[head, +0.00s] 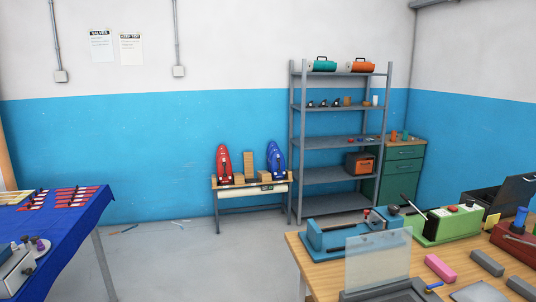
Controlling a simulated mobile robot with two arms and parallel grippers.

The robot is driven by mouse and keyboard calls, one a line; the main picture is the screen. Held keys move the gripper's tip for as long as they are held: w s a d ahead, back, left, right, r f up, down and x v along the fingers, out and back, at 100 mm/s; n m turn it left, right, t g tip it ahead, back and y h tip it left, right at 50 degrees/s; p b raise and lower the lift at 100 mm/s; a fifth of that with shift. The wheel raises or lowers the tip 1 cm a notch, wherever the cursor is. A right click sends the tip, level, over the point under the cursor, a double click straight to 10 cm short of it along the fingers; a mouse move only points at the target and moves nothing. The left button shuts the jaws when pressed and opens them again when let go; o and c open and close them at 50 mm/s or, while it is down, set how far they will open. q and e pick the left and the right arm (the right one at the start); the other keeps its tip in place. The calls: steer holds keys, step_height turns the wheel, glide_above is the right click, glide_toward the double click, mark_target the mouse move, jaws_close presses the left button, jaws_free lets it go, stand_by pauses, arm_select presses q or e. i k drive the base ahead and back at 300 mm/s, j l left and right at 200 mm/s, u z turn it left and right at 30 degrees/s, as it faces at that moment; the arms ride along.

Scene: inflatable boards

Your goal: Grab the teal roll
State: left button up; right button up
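The teal roll (322,65) lies on the top shelf of the grey metal shelving unit (340,141) against the far wall. It looks like a short cylinder with a dark handle on top. A similar orange roll (361,66) lies to its right on the same shelf, with a small gap between them. Neither of my grippers shows in the head view, so I cannot see what they hold.
A wooden table (305,268) with tools and a clear panel stands at the front right. A blue-covered table (70,235) stands at the left. A low rack (251,187) with red and blue boards is left of the shelving. Open grey floor (190,262) lies between the tables.

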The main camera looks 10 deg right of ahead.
mark_target(317, 65)
steer(key=i+j+u, duration=0.1)
steer(key=i, duration=0.45)
steer(key=i+j+u, duration=0.1)
steer(key=i+j, duration=0.15)
steer(key=i, duration=0.35)
steer(key=i+j+u, duration=0.1)
steer(key=i, duration=0.5)
steer(key=i+z, duration=0.1)
steer(key=i, duration=0.55)
steer(key=i+z, duration=0.1)
steer(key=i, duration=0.55)
steer(key=i+j+z, duration=0.15)
steer(key=i, duration=0.45)
steer(key=i+j+z, duration=0.1)
steer(key=i, duration=0.55)
